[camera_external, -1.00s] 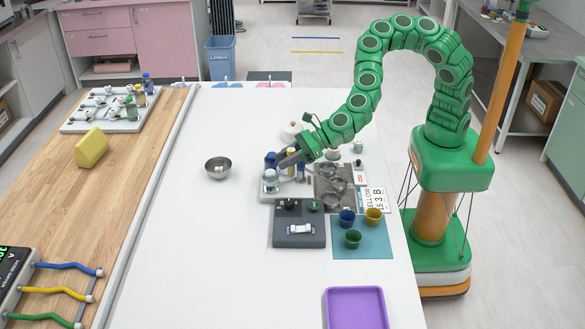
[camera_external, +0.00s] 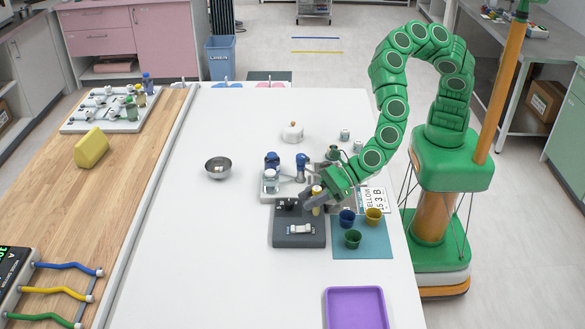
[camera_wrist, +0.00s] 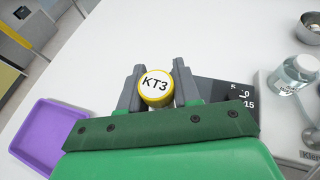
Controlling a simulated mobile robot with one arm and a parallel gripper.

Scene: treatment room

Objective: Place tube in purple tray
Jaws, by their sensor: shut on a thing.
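My gripper (camera_external: 311,199) is shut on a tube (camera_external: 317,206) with a yellow rim and a white cap. In the wrist view the tube's cap (camera_wrist: 156,84) is marked KT3 and sits between the two grey fingers. The tube appears to be over or close to the dark grey device; its exact height is hard to tell. The purple tray (camera_external: 355,311) lies at the front right of the white table, and no thing shows in it. It also shows at the left in the wrist view (camera_wrist: 46,138), apart from my gripper.
The dark grey device (camera_external: 299,240) and a blue mat (camera_external: 375,251) with small blue, yellow and green cups lie between my gripper and the purple tray. A clear bottle (camera_external: 270,181) stands behind left. A steel bowl (camera_external: 218,168) is farther left. The table's front left is clear.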

